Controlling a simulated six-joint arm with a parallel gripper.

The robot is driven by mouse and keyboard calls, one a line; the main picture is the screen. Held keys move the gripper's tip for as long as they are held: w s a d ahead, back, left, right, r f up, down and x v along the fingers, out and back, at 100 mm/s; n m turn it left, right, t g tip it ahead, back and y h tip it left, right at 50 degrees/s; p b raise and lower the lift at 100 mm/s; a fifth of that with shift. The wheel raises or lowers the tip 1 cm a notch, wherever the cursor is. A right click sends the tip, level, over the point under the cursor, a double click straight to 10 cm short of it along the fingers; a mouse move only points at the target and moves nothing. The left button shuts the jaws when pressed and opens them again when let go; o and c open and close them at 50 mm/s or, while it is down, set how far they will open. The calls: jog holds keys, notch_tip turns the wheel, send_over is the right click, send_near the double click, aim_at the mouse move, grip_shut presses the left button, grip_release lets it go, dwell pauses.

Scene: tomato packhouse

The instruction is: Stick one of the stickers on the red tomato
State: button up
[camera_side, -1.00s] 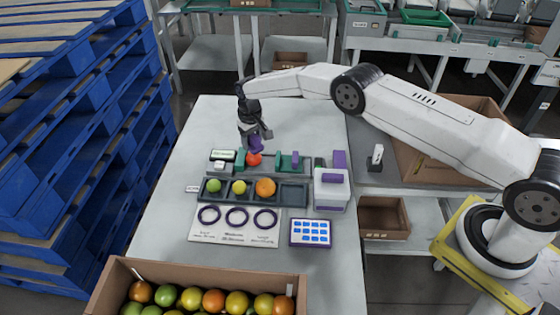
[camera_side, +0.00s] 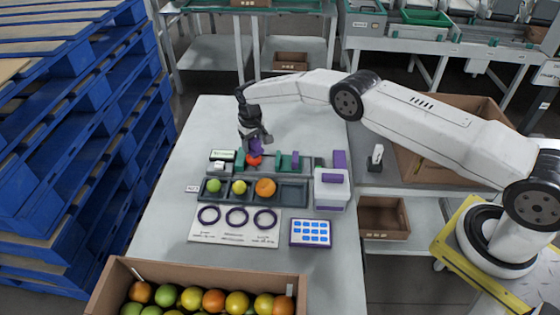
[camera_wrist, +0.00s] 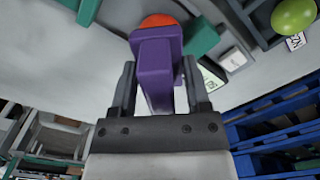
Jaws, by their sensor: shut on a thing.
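The red tomato (camera_side: 254,161) sits in a green holder on the table, behind the dark tray. My gripper (camera_side: 256,138) is shut on a purple tool (camera_side: 255,148), directly above the tomato. In the wrist view the purple tool (camera_wrist: 155,65) is between my fingers (camera_wrist: 158,88), and its end covers part of the red tomato (camera_wrist: 158,20). The tool's end looks to be at the tomato's top; I cannot tell whether they touch. No sticker is visible on the tool or the tomato. A sheet of blue stickers (camera_side: 311,233) lies at the right front.
The dark tray (camera_side: 293,194) holds a green, a yellow and an orange fruit. A white box with purple parts (camera_side: 331,190) stands right of it. A card with purple rings (camera_side: 236,225) lies in front. A fruit crate (camera_side: 195,281) is nearest the camera. The table behind my gripper is clear.

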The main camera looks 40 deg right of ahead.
jog(key=shift+f, duration=0.55)
dwell(1.3)
jog(key=shift+r, duration=0.15)
jog(key=shift+r, duration=3.4)
